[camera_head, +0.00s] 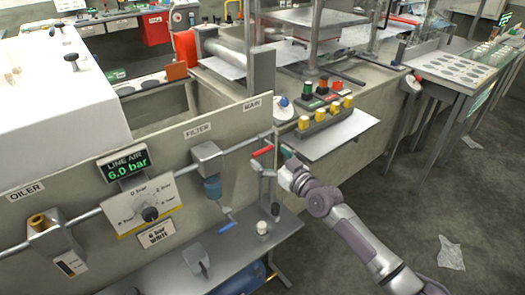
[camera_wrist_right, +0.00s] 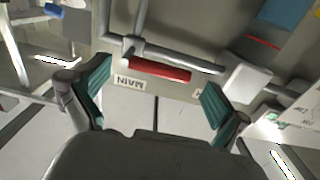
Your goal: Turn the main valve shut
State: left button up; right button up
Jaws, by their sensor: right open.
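The main valve's red lever handle (camera_head: 262,151) is at the right end of the grey panel, below the MAIN label (camera_head: 252,104). It lies roughly along the grey pipe. In the right wrist view the red handle (camera_wrist_right: 160,70) is ahead of the fingers, beside the pipe (camera_wrist_right: 195,62). My right gripper (camera_head: 284,164) is just right of and below the handle in the head view. In the wrist view my right gripper (camera_wrist_right: 156,98) is open, its teal pads apart, with nothing between them. I see no contact with the handle. My left gripper is not in view.
The display (camera_head: 126,163) reads LINE AIR 6.0 bar. A regulator dial (camera_head: 150,212), a filter (camera_head: 211,187) and an oiler (camera_head: 48,232) sit along the pipe. A grey shelf (camera_head: 235,258) is below. A button box (camera_head: 325,115) stands behind the gripper. Floor at right is mostly clear.

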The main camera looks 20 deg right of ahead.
aim_at(263, 151)
jog(key=shift+x, duration=1.6)
jog(key=c, duration=1.4)
